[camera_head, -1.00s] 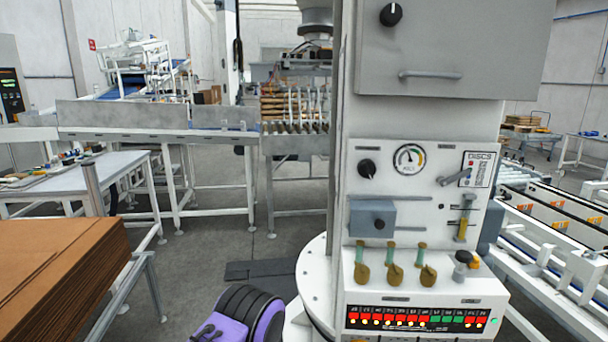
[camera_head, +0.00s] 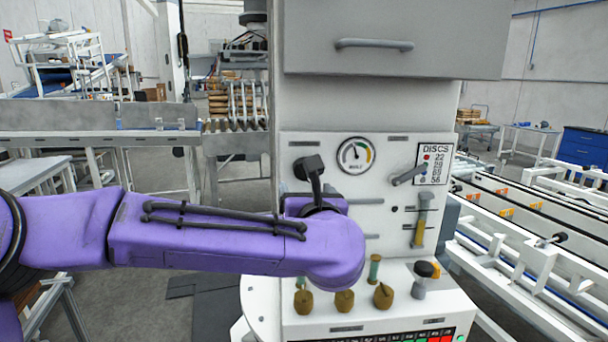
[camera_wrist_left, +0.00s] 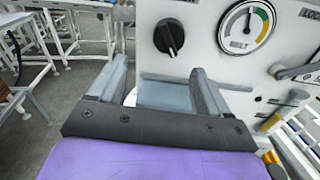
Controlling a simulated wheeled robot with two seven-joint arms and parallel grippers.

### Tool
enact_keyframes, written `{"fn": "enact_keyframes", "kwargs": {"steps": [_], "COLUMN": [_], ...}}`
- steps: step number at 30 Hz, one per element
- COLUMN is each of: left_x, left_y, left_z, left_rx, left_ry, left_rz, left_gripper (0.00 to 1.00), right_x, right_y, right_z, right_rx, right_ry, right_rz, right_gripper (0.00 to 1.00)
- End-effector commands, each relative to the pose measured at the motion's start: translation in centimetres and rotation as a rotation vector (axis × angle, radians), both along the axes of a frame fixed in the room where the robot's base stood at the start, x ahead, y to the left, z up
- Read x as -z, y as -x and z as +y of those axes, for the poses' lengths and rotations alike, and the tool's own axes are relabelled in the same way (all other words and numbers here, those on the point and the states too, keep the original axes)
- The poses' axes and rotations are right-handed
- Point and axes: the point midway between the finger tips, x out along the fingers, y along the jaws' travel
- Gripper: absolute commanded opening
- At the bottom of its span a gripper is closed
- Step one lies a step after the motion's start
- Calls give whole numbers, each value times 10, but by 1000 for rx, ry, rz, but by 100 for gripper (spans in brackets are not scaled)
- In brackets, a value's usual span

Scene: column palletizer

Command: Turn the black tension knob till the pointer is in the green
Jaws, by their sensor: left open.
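In the head view my purple forearm hides the fingers. My right gripper is out of view.
A grey lever (camera_head: 409,175) is right of the gauge. Several brass-coloured knobs (camera_head: 344,301) stand on the lower ledge. A cabinet with a handle (camera_head: 374,45) overhangs above.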

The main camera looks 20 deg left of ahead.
Motion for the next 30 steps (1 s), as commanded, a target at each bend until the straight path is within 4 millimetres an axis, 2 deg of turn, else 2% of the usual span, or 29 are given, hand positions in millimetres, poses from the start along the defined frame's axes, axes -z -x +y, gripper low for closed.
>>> {"fn": "enact_keyframes", "kwargs": {"steps": [2, 7, 11, 15, 19, 25, 26, 30], "left_x": [-6, -12, -9, -3, 1, 3, 3, 3], "left_y": [-6, -29, -58, -84, -94, -95, -94, -94], "left_z": [-2, 18, 33, 40, 42, 44, 44, 44], "left_rx": [2, 5, 4, 4, 5, 4, 3, 4], "left_ry": [1, 2, 3, -1, -1, -2, -2, -2], "left_rz": [-6, -15, -12, -4, -1, 0, 0, -1], "left_gripper": [78, 78, 78, 78, 78, 78, 72, 26], "right_x": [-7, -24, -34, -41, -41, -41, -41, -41], "right_y": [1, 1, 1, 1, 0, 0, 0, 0], "right_z": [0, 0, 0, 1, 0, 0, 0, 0], "right_rx": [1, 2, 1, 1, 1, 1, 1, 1], "right_ry": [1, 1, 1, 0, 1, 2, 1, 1], "right_rz": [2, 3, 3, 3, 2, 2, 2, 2], "right_gripper": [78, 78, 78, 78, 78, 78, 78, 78]}}
